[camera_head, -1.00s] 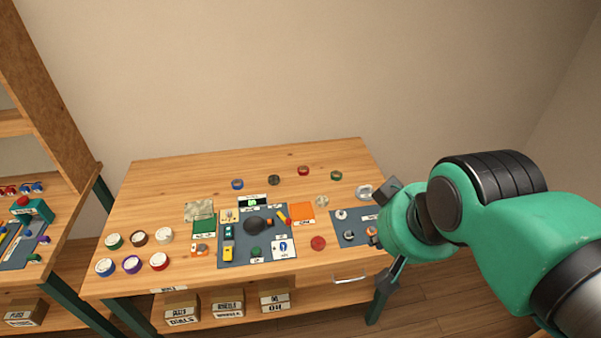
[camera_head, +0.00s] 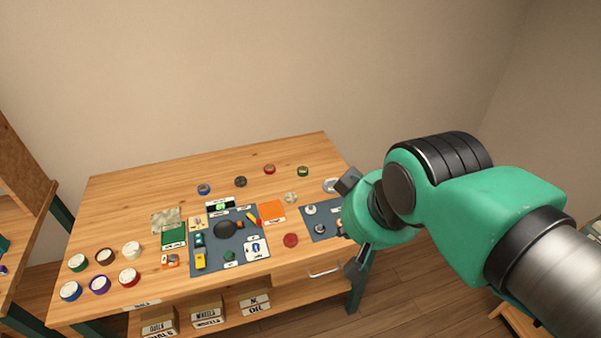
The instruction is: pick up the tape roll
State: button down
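Several round, roll-like things are on the wooden table, and I cannot tell for sure which is the tape roll. A pale grey ring (camera_head: 331,185) lies at the table's right side, close beside my gripper in the picture. Small rings, blue (camera_head: 204,189), dark (camera_head: 240,181), red (camera_head: 269,169) and green (camera_head: 303,171), lie toward the back. My gripper (camera_head: 352,225) is at the table's right edge in the picture, its two fingers spread wide apart, with nothing seen between them. Its height above the table is unclear.
White-topped coloured rolls (camera_head: 99,284) stand at the table's (camera_head: 120,200) front left. A dark mat (camera_head: 240,258) with small tools and a second mat (camera_head: 318,230) lie mid-table. A red disc (camera_head: 290,240) lies between them. Labelled boxes (camera_head: 207,309) sit below. The back left tabletop is clear.

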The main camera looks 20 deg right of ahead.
dwell(0.4)
jog(key=c, duration=1.6)
grip_release()
jog(key=shift+c, duration=0.2)
